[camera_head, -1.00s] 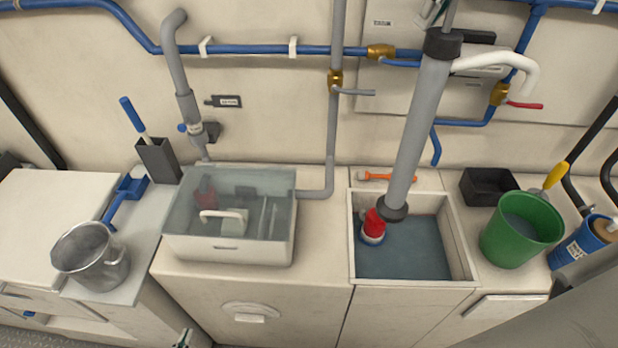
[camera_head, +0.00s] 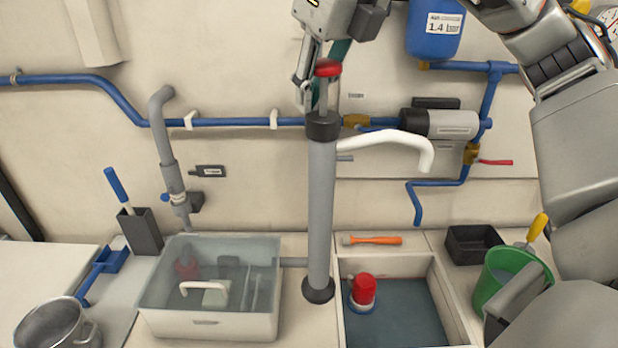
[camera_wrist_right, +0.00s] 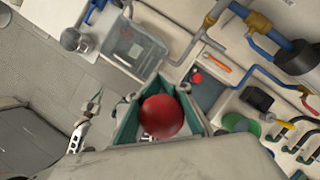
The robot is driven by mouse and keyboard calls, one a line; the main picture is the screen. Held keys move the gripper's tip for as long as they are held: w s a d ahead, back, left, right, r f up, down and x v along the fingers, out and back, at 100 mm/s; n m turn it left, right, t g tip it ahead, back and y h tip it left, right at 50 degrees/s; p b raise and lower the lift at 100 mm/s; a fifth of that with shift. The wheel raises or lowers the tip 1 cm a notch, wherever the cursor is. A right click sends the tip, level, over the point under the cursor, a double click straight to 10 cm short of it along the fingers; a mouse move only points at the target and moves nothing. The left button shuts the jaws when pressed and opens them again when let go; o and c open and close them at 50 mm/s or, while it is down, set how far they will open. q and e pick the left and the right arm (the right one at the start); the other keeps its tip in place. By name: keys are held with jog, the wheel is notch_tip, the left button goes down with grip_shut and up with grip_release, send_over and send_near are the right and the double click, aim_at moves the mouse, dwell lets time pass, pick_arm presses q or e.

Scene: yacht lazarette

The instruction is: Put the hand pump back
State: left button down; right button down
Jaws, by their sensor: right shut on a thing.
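The hand pump (camera_head: 321,200) is a long grey tube with a black collar, white spout, red knob (camera_head: 328,67) and black foot. It is upright. My right gripper (camera_head: 320,88) is shut on its top, just below the red knob. The red knob (camera_wrist_right: 162,115) also shows between the green-padded fingers in the right wrist view. In the head view the foot appears over the strip between the clear-lidded box and the open well; I cannot tell whether it touches. My left gripper (camera_wrist_right: 82,130) shows small in the right wrist view, its opening unclear.
The clear-lidded box (camera_head: 205,326) is left of the pump. The open well (camera_head: 452,300), holding a red-capped item (camera_head: 362,292), is right. An orange-handled tool (camera_head: 372,240), black tray (camera_head: 473,244) and green bucket (camera_head: 500,290) stand right. Blue pipes (camera_head: 100,85) cross the wall behind.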

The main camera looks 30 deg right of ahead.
aim_at(309, 171)
notch_tip(309, 171, down, 8)
jog(key=shift+f+b, duration=0.15)
jog(key=shift+b, duration=0.15)
jog(key=shift+f, duration=2.25)
pick_arm(q)
jog(key=shift+s+f, duration=0.15)
jog(key=shift+f, duration=0.6)
pick_arm(e)
jog(key=c, duration=1.8)
grip_release()
jog(key=shift+f, duration=0.1)
jog(key=shift+c, duration=0.2)
pick_arm(q)
jog(key=shift+s, duration=0.1)
